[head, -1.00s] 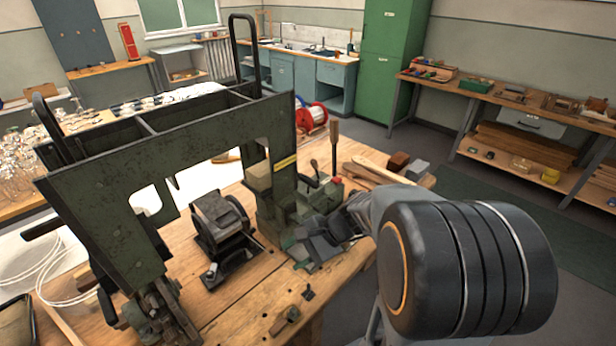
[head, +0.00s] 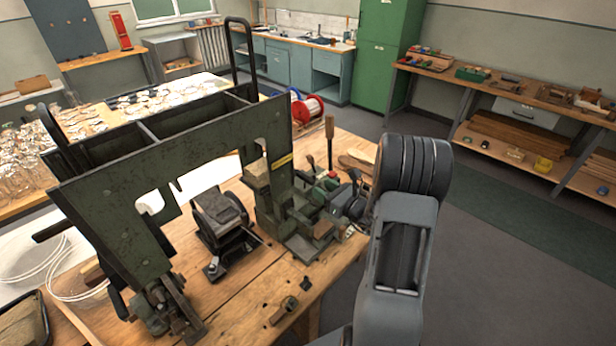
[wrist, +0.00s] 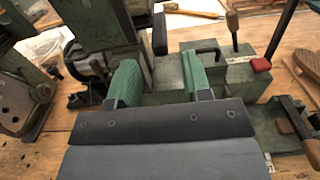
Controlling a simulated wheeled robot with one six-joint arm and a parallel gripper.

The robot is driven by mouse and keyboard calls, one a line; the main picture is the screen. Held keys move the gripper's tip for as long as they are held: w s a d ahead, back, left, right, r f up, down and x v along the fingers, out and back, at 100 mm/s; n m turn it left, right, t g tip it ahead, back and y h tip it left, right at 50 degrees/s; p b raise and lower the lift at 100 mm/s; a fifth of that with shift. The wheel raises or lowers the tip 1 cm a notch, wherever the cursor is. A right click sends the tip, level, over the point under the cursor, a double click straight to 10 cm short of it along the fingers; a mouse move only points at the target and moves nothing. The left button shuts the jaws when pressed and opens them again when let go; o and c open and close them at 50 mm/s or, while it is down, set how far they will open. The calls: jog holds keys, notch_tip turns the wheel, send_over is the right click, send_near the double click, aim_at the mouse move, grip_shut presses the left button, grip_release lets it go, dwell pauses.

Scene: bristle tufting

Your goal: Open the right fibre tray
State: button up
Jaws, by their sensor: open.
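The dark green tufting machine (head: 125,205) stands on the wooden bench. I cannot tell for sure which part is the right fibre tray. My gripper (wrist: 160,84) is open, its two green-padded fingers wide apart over the green parts, with nothing visibly held between them.
A dark clamp-like device (head: 222,215) stands within the machine's frame. A tall black handle (head: 241,50) rises at the back. A wooden-handled tool (head: 329,140) stands upright behind the block. Small parts (head: 285,311) lie on the front bench; open floor is to the right.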

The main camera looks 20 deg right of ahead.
aim_at(314, 183)
jog(key=p+x, duration=0.1)
jog(key=x, duration=0.6)
jog(key=shift+w, duration=0.1)
grip_shut()
dwell(0.3)
